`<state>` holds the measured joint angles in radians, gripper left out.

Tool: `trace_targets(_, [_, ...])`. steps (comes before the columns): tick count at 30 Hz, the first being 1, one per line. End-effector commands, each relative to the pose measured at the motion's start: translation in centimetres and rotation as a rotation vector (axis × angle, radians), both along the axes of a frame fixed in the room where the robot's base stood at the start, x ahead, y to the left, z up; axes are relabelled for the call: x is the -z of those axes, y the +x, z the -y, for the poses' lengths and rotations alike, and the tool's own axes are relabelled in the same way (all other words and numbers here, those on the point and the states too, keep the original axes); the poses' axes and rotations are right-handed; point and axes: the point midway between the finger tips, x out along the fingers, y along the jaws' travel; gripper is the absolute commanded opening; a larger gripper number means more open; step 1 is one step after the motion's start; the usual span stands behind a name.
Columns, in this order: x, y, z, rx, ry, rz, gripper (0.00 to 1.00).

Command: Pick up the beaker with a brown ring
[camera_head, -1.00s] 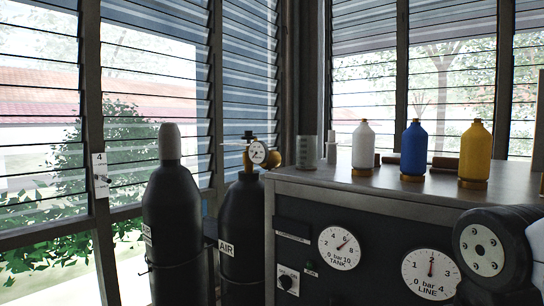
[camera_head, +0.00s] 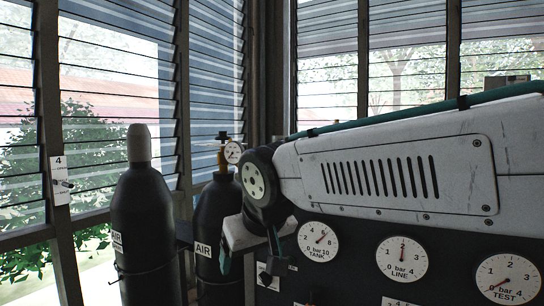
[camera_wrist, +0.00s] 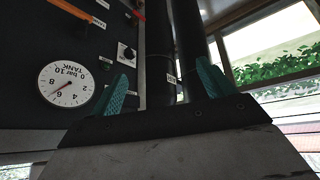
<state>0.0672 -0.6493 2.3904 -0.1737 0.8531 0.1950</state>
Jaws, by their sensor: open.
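No beaker with a brown ring shows now. My arm covers the cabinet top in the head view and hides whatever stands there. My gripper (camera_wrist: 161,85) is open and empty in the wrist view, with its two teal fingers well apart. It also shows in the head view (camera_head: 250,258), low in front of the cabinet's left end, beside the black gas cylinders.
The dark cabinet front carries a TANK gauge (camera_head: 318,242), a LINE gauge (camera_head: 402,260) and a TEST gauge (camera_head: 508,279). Two black cylinders (camera_head: 145,235) (camera_head: 211,222) stand at the left, one with a small brass-fitted gauge (camera_head: 233,152). Louvred windows line the walls.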

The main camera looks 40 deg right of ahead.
Motion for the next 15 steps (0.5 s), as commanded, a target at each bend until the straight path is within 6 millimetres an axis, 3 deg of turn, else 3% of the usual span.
trace_targets(1, [-2.1,2.8,2.5,0.086,-0.036,0.056,0.81])
trace_targets(6, [-9.2,10.7,11.6,0.359,-0.148,0.259,0.81])
trace_targets(9, [-12.6,14.2,16.4,0.469,-0.195,0.375,0.81])
trace_targets(15, [-16.6,18.4,22.4,0.575,-0.244,0.530,0.81])
